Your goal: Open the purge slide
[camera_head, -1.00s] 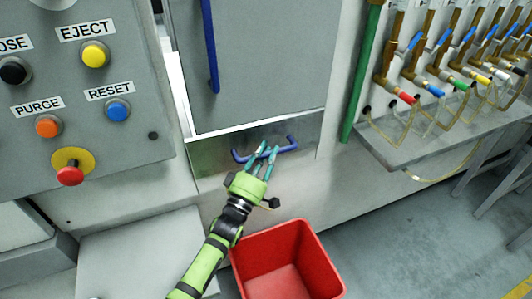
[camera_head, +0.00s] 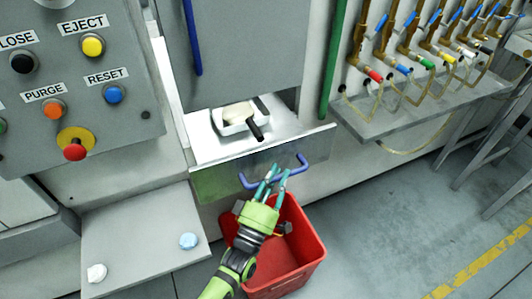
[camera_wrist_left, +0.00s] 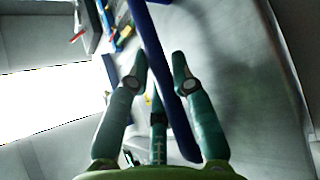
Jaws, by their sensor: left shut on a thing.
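The purge slide (camera_head: 222,181) is a grey metal drawer front, pulled out from the machine below the grey door. Its blue bar handle (camera_head: 292,171) runs across the front. My left gripper (camera_head: 274,173) is shut on this handle, and its teal fingers lie on both sides of the bar. In the left wrist view the blue handle (camera_wrist_left: 165,75) passes between the fingers of the gripper (camera_wrist_left: 160,70). Inside the open slide a white block with a dark handle (camera_head: 255,131) is visible. My right gripper is not in view.
A red bin (camera_head: 312,262) stands on the floor below the slide. A button panel (camera_head: 130,120) is at the left, above a grey ledge (camera_head: 140,235) with a blue and a white lump. Coloured nozzles (camera_head: 400,70) hang above a shelf (camera_head: 410,120) at the right.

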